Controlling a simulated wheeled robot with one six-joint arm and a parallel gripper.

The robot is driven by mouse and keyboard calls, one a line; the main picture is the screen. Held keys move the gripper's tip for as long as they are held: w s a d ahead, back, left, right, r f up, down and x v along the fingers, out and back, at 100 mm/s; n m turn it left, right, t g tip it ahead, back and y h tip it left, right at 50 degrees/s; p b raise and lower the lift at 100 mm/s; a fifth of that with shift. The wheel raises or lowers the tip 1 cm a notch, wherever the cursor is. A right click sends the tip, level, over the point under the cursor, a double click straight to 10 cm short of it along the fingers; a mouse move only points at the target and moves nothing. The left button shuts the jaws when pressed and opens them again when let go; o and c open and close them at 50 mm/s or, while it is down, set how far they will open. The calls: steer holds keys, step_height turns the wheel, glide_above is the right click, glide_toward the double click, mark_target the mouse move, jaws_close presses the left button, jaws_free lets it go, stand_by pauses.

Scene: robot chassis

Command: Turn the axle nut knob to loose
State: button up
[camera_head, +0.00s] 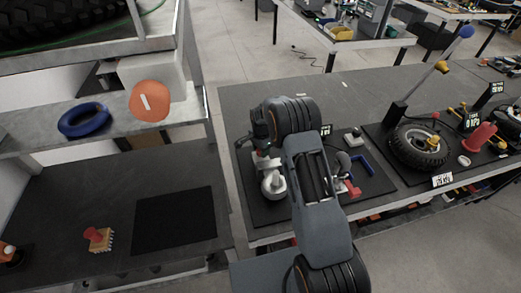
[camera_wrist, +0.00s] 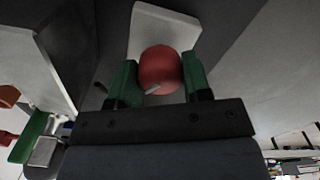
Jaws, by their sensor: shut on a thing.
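In the wrist view a round red knob (camera_wrist: 160,62) with a pale pointer mark at its lower edge sits in front of a white plate (camera_wrist: 165,20). My gripper (camera_wrist: 158,76) has its green fingers on either side of the knob, shut on it. The mark points down and to the left in that view. In the head view my arm covers the knob and most of the gripper, over the dark mat on the workbench (camera_head: 228,103). No label for loose or tight is readable.
In the head view, a silver part (camera_head: 272,183) and a blue-handled tool (camera_head: 361,164) lie close to my arm. An orange disc (camera_head: 148,101) and blue ring (camera_head: 83,120) are on the left shelf.

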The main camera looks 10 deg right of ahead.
steer(key=shift+c, duration=0.4)
steer(key=n+b, duration=0.3)
steer(key=n, duration=0.1)
steer(key=shift+f, duration=0.2)
steer(key=n+b, duration=0.2)
steer(key=n, duration=0.1)
steer(key=shift+r+n, duration=0.1)
steer(key=shift+n, duration=0.3)
steer(key=n+b, duration=0.1)
steer(key=n, duration=0.2)
steer(key=shift+n+b, duration=0.3)
steer(key=shift+b, duration=0.05)
steer(key=n+b, duration=0.1)
steer(key=n, duration=0.5)
steer(key=n+b, duration=0.1)
steer(key=n, duration=0.5)
steer(key=shift+r, duration=0.1)
steer(key=shift+n, duration=0.4)
